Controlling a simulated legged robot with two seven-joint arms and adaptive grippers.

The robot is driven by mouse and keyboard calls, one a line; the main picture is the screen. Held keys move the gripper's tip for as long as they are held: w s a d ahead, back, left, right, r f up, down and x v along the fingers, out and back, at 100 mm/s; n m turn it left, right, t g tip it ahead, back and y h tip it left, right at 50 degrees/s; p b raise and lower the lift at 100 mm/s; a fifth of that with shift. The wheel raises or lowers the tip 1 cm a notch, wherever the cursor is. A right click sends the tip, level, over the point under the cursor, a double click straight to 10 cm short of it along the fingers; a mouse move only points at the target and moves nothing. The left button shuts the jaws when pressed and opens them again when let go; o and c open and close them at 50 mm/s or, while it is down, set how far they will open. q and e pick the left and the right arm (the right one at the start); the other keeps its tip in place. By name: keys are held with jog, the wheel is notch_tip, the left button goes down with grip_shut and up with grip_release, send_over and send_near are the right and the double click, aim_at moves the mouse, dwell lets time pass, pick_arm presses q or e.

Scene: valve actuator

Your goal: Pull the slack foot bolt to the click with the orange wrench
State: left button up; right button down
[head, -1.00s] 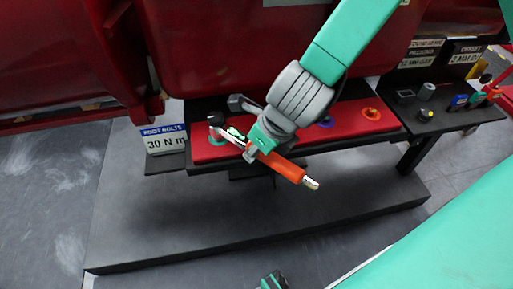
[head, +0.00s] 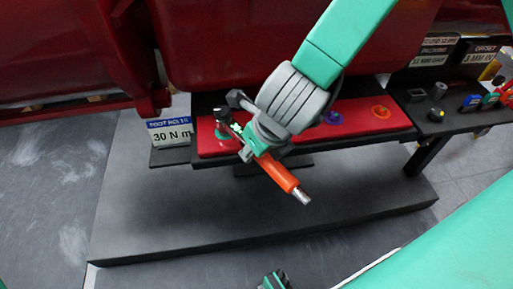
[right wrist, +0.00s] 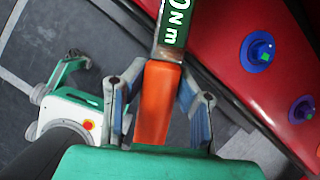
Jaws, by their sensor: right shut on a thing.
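My right gripper (head: 258,143) is shut on the orange wrench (head: 285,178), whose handle points down and right in the head view. The right wrist view shows the orange handle (right wrist: 154,100) between the fingers and a green "N m" label on the shank. The wrench's dark head end (head: 222,115) is at the left foot bolt with a green ring (head: 221,134); whether it is fully seated is hidden.
The bolts sit on a red foot strip (head: 355,130) below the big red housing (head: 240,45). A "FOOT BOLTS 30 N m" sign (head: 170,132) stands left. A dark shelf with small parts (head: 437,115) is at right. The grey plinth (head: 200,215) before the strip is clear.

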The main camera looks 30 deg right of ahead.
jog(key=shift+a, duration=0.1)
jog(key=shift+s+a+m+h+b, duration=0.15)
jog(key=shift+a+m+h+b, duration=0.2)
jog(key=shift+a+m, duration=0.7)
jog(key=shift+a, duration=0.1)
jog(key=shift+a+r+m, duration=0.1)
jog(key=shift+a+m, duration=0.05)
jog(key=shift+m, duration=0.1)
jog(key=shift+p, duration=0.3)
jog(key=shift+r, duration=0.15)
